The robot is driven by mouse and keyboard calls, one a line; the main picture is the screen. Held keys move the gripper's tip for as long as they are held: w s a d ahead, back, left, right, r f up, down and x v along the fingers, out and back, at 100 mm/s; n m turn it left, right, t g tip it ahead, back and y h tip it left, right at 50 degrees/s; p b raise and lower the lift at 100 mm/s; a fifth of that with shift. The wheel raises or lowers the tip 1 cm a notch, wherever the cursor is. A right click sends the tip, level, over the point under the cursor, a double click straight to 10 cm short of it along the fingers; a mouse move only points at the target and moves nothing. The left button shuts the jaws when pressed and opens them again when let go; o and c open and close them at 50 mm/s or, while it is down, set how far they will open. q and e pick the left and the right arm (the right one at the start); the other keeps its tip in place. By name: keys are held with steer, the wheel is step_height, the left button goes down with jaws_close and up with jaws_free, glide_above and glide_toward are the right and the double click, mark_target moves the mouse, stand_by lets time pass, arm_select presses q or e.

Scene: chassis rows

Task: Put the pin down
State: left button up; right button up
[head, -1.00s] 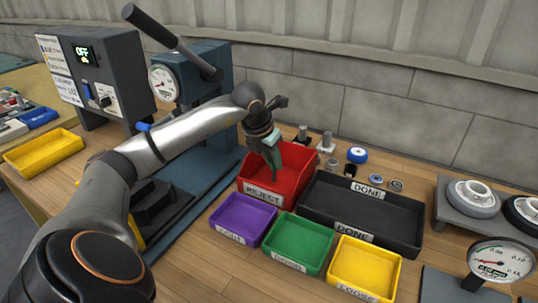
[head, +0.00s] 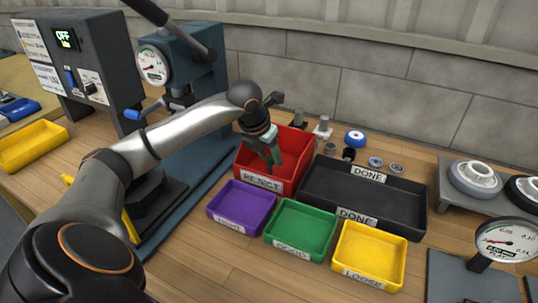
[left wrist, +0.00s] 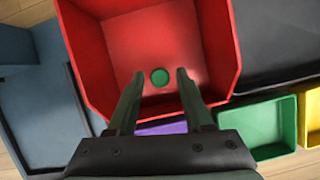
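My left gripper (head: 271,158) points down into the red REJECT bin (head: 252,172). In the left wrist view its two fingers (left wrist: 160,74) stand apart with a clear gap, so it is open. A small green disc (left wrist: 160,77) shows between the fingertips against the red bin's (left wrist: 105,95) floor, touching neither finger. It looks like the pin seen end-on, but its length and exact height cannot be told. In the head view the bin's wall and the fingers hide most of the bin's inside. My right gripper is not in view.
A black DONE tray (head: 375,205) stands right of the red bin. Purple (head: 241,207), green (head: 300,230) and yellow (head: 369,255) trays line the front. A blue press (head: 190,70) stands at left. Small parts, including a blue-rimmed wheel (head: 355,138), stand behind.

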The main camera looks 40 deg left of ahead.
arm_select(q)
steer(key=shift+o, duration=0.3)
steer(key=shift+r, duration=0.15)
steer(key=p+v, duration=0.1)
steer(key=v, duration=1.1)
